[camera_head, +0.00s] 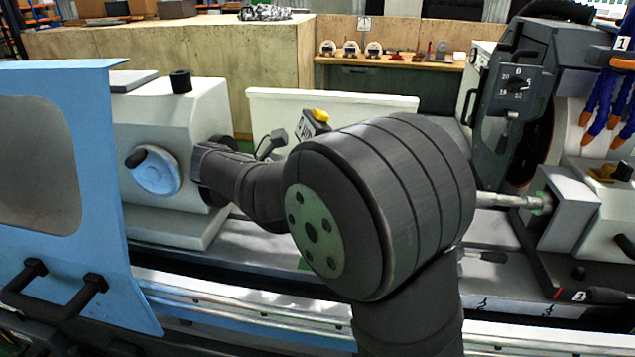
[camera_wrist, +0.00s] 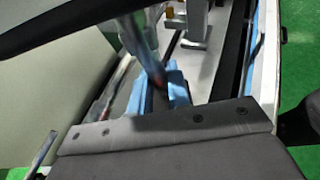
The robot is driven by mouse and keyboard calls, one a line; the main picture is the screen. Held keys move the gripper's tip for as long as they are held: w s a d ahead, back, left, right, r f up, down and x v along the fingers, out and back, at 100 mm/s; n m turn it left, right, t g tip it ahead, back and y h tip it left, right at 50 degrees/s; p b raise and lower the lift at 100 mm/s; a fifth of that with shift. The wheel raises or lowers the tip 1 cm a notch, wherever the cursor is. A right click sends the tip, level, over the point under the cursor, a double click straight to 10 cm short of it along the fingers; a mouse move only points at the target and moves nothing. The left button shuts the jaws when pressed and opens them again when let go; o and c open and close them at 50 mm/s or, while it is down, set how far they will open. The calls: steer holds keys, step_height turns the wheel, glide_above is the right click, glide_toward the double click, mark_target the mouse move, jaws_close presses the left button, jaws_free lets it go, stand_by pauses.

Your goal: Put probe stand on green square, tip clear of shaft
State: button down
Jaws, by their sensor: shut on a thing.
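In the head view a small grey device with a yellow top, which looks like the probe stand (camera_head: 314,124), shows just behind my wrist; my arm hides its lower part. A thin dark arm with a small head (camera_head: 271,142) stands out to its left. My gripper is hidden behind my arm there. In the wrist view my gripper (camera_wrist: 160,92) is shut on the stand, though its parts are blurred and hard to tell apart.
The blue door (camera_head: 100,200) with its dark handle stands at left. The white headstock (camera_head: 165,160) is beside it. The tailstock block (camera_head: 570,215) and coolant nozzles (camera_head: 605,105) are at right. A pale panel (camera_head: 270,105) stands behind my arm.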

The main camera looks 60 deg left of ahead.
steer(key=shift+f, duration=2.9)
steer(key=c, duration=1.3)
jaws_free()
steer(key=shift+f, duration=0.15)
steer(key=v, duration=1.2)
